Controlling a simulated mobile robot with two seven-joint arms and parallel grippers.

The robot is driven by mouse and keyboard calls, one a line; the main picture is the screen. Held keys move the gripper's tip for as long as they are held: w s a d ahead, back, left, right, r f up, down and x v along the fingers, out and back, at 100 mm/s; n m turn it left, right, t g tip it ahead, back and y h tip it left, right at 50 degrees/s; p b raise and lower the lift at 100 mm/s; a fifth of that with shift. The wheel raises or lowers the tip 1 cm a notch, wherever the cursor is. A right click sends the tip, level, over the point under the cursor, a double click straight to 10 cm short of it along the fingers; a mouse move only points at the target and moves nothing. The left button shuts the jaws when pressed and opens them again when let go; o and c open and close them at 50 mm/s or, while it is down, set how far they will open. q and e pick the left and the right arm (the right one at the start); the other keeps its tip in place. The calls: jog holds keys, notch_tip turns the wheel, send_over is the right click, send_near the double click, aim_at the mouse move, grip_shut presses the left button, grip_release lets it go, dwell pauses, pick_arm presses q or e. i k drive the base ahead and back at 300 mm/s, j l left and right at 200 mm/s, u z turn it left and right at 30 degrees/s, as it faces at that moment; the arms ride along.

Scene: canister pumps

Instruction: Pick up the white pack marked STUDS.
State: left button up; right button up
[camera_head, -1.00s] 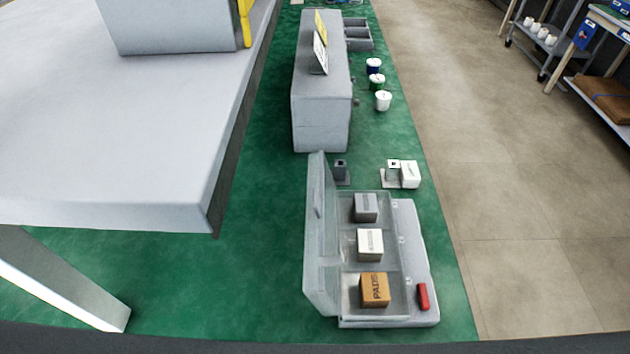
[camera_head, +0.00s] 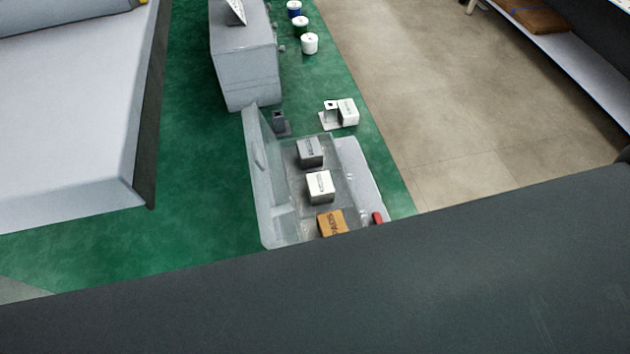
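A white pack (camera_head: 320,187) with small print sits in the middle compartment of an open grey case. A second white pack (camera_head: 348,112) stands on a small white holder behind the case. The print on both is too small to read, so I cannot tell which is marked STUDS. The case (camera_head: 362,170) has its lid (camera_head: 262,185) standing up on the left. A grey pack (camera_head: 310,152) is in its far compartment and a brown pack (camera_head: 332,221) in the near one, partly hidden. Neither gripper is in view.
A large dark surface covers the bottom and lower right, hiding the near end of the case. A grey cabinet (camera_head: 248,75) and several tubs (camera_head: 309,43) stand farther back on the green surface (camera_head: 190,150). A pale table (camera_head: 70,130) is at the left.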

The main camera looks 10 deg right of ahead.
aim_at(320, 186)
jog(key=k+j, duration=0.2)
jog(key=j, duration=0.15)
jog(key=k+j+z, duration=0.1)
jog(key=j, duration=0.3)
jog(key=k+j, duration=0.35)
jog(key=z, duration=0.05)
